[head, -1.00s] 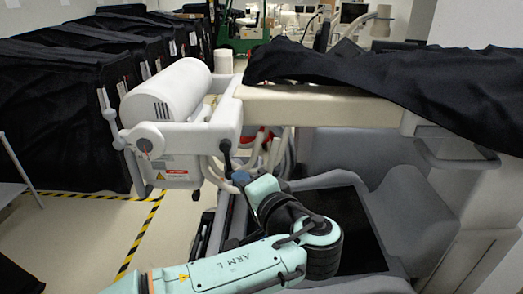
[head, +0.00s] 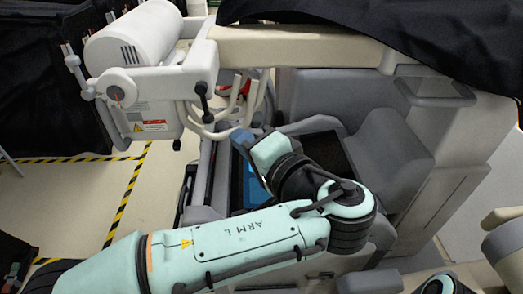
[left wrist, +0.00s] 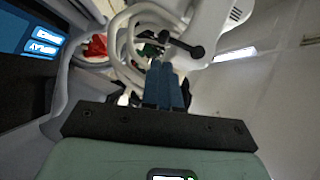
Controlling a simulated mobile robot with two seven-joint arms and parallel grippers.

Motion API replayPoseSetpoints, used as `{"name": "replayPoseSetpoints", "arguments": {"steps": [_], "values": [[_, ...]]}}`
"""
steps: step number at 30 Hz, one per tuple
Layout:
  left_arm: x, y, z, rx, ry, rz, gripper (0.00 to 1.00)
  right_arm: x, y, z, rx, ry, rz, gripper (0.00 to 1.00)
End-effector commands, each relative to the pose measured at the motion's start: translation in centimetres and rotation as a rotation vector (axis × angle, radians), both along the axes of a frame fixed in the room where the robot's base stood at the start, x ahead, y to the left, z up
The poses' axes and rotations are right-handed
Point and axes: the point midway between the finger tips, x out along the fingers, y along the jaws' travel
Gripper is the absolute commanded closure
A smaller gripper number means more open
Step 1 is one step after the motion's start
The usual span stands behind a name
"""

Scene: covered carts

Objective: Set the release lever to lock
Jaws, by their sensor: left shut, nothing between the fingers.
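A black lever with a round knob (head: 202,88) hangs on the near side of the white cylinder-shaped unit (head: 138,40), close to upright in the head view. I take it to be the release lever; no lock marking is readable. In the left wrist view a black bar with a knob (left wrist: 186,46) shows just beyond the fingertips. My left gripper (head: 240,136) has blue fingers, shut and empty, below and right of the lever in the head view. The fingers also show in the left wrist view (left wrist: 164,66). Whether they touch the bar I cannot tell. My right gripper is not visible.
Pale hoses (head: 222,125) loop beside the lever. A beige beam (head: 300,47) under a black cover runs right of the unit. A lit blue screen (left wrist: 30,37) lies left in the wrist view. Grey cart panels (head: 395,150) stand close right of my arm. Floor at left is open, with striped tape (head: 125,200).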

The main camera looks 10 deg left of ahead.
Motion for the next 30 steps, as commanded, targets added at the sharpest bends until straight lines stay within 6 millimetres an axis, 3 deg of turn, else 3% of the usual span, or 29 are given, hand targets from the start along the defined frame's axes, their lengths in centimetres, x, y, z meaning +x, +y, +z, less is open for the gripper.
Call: {"name": "replayPoseSetpoints", "arguments": {"steps": [3,9,30], "values": [[-1.7,-2.1,0.4,0.0,-0.001,-0.005,1.0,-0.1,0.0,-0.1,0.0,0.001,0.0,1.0],[-3.3,-3.7,0.9,0.0,-0.001,-0.002,1.0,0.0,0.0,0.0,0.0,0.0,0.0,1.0],[-3.7,-4.1,0.9,0.0,-0.001,0.0,1.0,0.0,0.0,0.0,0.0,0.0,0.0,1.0]]}}
